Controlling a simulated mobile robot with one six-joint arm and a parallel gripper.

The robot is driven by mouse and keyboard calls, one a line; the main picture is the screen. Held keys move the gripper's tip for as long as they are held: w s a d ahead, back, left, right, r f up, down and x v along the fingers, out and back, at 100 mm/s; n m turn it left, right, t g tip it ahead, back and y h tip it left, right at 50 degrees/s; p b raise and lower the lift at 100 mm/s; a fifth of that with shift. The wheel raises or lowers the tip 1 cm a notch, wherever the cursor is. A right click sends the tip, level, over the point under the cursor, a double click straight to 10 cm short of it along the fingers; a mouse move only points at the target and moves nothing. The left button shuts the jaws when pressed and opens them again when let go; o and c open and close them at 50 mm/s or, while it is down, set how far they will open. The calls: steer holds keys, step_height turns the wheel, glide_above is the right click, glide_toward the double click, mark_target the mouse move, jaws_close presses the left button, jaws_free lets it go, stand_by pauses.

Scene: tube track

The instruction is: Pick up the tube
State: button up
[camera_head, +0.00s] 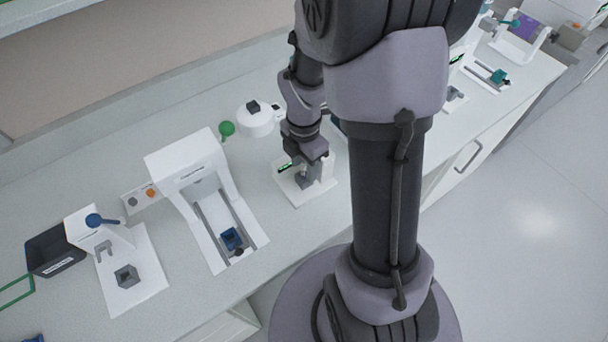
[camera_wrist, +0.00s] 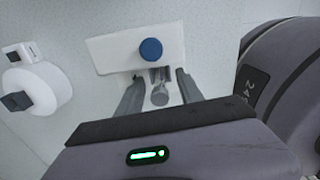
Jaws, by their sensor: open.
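A small grey round-ended piece, likely the tube (camera_wrist: 160,97), shows between my fingers in the wrist view. It is at the near edge of a white station (camera_wrist: 112,55) that has a blue round knob (camera_wrist: 151,50) on top. My gripper (camera_wrist: 158,84) is open, with one finger on each side of the piece and gaps visible. In the head view my gripper (camera_head: 304,167) is low over the station's white base (camera_head: 298,195) on the bench. There the tube cannot be made out behind my wrist.
A white arched device (camera_head: 185,155) with a dark blue block (camera_head: 231,238) on its rails stands to the left. A round white device (camera_head: 257,122) is behind. More devices stand at the far right.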

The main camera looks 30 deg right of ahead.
steer(key=shift+f, duration=0.8)
steer(key=shift+r, duration=0.15)
jaws_close()
steer(key=shift+r, duration=0.1)
step_height(320, 180, up, 10)
steer(key=p, duration=0.4)
steer(key=shift+f, duration=0.2)
steer(key=shift+f+b, duration=3.3)
steer(key=shift+f, duration=1.35)
